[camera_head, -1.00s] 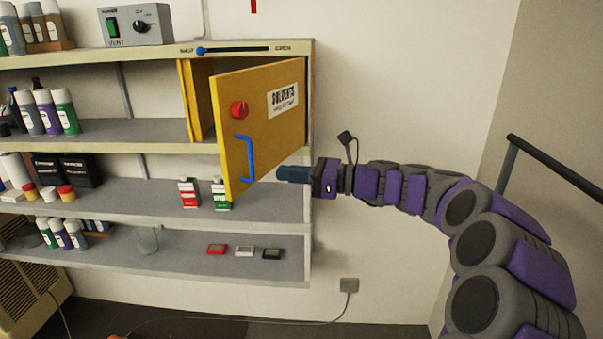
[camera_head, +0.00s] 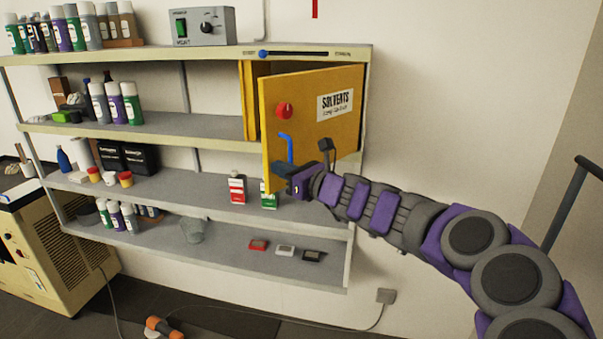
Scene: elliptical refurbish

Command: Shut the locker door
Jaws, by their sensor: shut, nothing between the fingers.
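The yellow locker door (camera_head: 309,117) is marked SOLVENTS and stands ajar, swung out from the locker (camera_head: 249,98) on the upper right of the shelf unit. It has a red knob (camera_head: 285,111) and a blue handle (camera_head: 286,145), whose lower part is hidden behind my gripper. My gripper (camera_head: 280,170) is shut and empty, in front of the door's lower part by its free edge. I cannot tell whether it touches the door.
The grey shelf unit (camera_head: 200,128) holds several spray cans (camera_head: 116,103), and red and green tins (camera_head: 237,189) stand below the door. A vent control box (camera_head: 202,26) sits on top. A dark rail (camera_head: 565,205) stands at right.

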